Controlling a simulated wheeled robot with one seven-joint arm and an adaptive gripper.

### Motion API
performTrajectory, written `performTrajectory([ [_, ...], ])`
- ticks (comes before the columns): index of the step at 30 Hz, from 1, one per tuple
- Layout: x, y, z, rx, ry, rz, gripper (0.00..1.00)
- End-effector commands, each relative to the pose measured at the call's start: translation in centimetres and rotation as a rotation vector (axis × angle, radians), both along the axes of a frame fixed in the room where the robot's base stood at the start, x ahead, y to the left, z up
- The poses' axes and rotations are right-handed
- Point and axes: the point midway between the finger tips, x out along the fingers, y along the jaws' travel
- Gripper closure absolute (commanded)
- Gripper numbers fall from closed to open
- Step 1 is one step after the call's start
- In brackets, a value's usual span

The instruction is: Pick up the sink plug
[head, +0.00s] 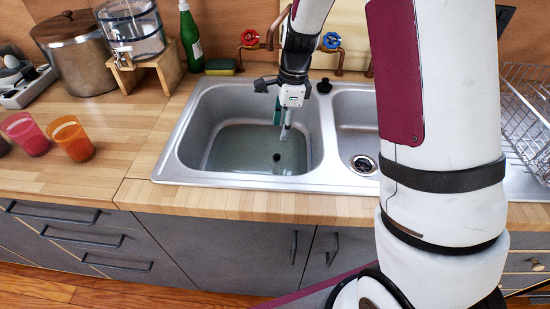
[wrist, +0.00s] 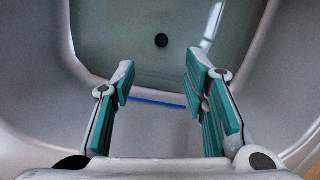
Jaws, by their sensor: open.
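A small dark round piece (head: 277,157), which looks like the sink plug, is at the bottom of the left basin (head: 190,140), under shallow water. It also shows in the wrist view as a black disc (wrist: 161,40), beyond the fingertips and near the top centre. My gripper (head: 284,133) points down into the left basin, above and slightly right of the disc in the head view. In the wrist view, my gripper's (wrist: 160,75) teal-padded fingers are apart with nothing between them.
A black knobbed stopper (head: 324,86) stands on the ledge behind the basins. The right basin (head: 350,115) has an open metal drain (head: 363,163). Basin walls surround my gripper. A faucet (head: 270,42) is behind, a dish rack (head: 525,105) at right, and cups (head: 72,140) at left.

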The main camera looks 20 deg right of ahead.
Motion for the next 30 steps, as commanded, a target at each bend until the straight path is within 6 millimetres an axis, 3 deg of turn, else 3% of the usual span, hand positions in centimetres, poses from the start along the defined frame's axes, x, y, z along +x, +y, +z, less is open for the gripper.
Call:
performTrajectory([
  [3, 0.0, 0.2, -2.6, 0.0, 0.006, 0.0, 0.59],
  [7, 0.0, 0.5, -4.7, 0.0, 0.004, 0.0, 0.59],
  [16, 0.2, 0.8, -6.9, 0.001, 0.003, 0.002, 0.59],
  [24, 0.5, 1.2, -10.6, 0.0, 0.003, 0.001, 0.59],
  [30, 0.6, 1.4, -11.4, 0.0, 0.001, 0.002, 0.59],
])
